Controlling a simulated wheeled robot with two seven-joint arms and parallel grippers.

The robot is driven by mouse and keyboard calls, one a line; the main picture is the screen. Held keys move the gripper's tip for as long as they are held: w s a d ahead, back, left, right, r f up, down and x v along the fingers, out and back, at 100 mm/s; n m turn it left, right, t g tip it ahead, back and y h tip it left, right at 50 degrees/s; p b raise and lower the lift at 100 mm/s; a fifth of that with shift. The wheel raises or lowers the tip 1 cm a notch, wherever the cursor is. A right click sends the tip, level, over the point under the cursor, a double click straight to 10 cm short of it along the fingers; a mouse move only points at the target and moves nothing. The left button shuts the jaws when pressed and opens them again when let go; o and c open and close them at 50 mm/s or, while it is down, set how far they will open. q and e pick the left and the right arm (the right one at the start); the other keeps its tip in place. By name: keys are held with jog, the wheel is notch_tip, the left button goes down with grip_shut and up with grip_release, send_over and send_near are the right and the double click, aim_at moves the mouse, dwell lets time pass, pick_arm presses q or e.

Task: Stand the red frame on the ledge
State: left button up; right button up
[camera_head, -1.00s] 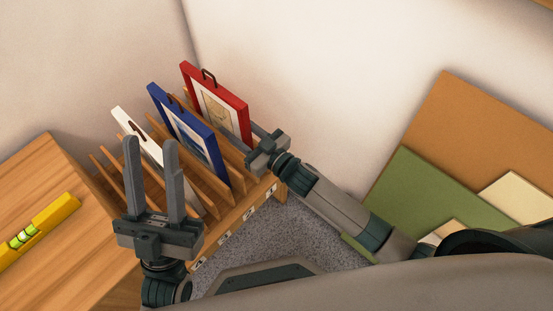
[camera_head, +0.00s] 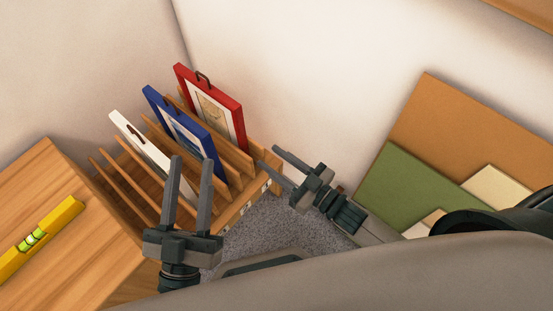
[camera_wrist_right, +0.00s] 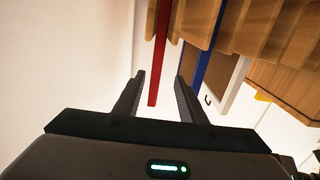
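The red frame (camera_head: 240,117) stands upright, tilted in the picture, in the right-hand part of a slotted wooden rack, with a dark hanger loop on top. My right gripper (camera_head: 267,157) is open and empty just right of its lower right corner. In the right wrist view the red frame's edge (camera_wrist_right: 160,60) shows between the open fingers (camera_wrist_right: 160,76); whether it reaches between them in depth I cannot tell. My left gripper (camera_head: 191,160) is open and empty in front of the rack. A wooden strip (camera_head: 525,15) at the top right corner may be the ledge.
A blue frame (camera_head: 153,98) and a white frame (camera_head: 140,140) stand in the rack (camera_head: 262,185) left of the red one. A yellow level (camera_head: 40,238) lies on a wooden top at left. Orange, green and cream panels (camera_head: 450,130) lean at right. The wall between is bare.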

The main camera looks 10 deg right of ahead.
jog(key=shift+s+d, duration=0.1)
jog(key=shift+s, duration=0.1)
dwell(0.4)
jog(key=s+a+r+m+t+h, duration=0.1)
jog(key=s+r, duration=0.4)
jog(key=r, duration=0.6)
jog(key=s+a+r+m+t+h, duration=0.1)
jog(key=s+r+m+t, duration=0.2)
jog(key=r, duration=0.7)
jog(key=s+t, duration=0.2)
jog(key=shift+r+t, duration=0.3)
jog(key=shift+r, duration=0.1)
jog(key=shift+s+a, duration=0.1)
jog(key=shift+a, duration=0.05)
